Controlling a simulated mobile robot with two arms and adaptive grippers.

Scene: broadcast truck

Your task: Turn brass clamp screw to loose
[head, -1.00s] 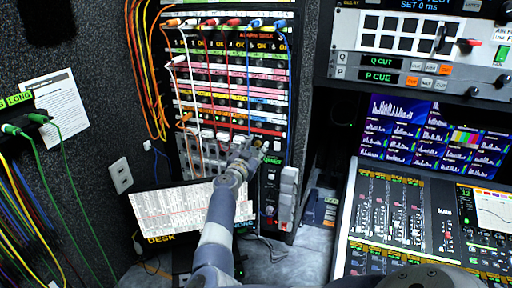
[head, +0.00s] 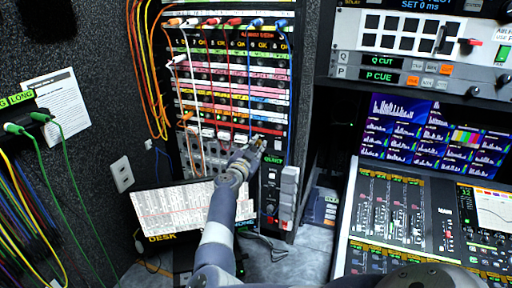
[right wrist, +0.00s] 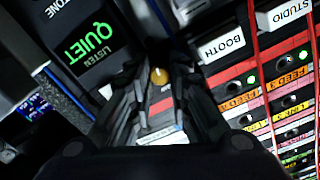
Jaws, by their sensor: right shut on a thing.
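The brass clamp screw (right wrist: 159,76) shows as a small round gold-coloured knob in the right wrist view, between the fingertips of my right gripper (right wrist: 158,84). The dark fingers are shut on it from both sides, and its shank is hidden. In the head view my right gripper (head: 260,147) reaches to the lower right edge of the patch rack, just above the green QUIET sign (head: 272,160). The screw is too small there to make out clearly. My left gripper is not in view.
The patch rack (head: 235,85) carries several hanging coloured cables close to my right gripper. A tilted paper sheet (head: 165,212) is below it. Grey switch blocks (head: 289,190) are to its right. The mixing console (head: 395,215) and screens (head: 425,135) are further right.

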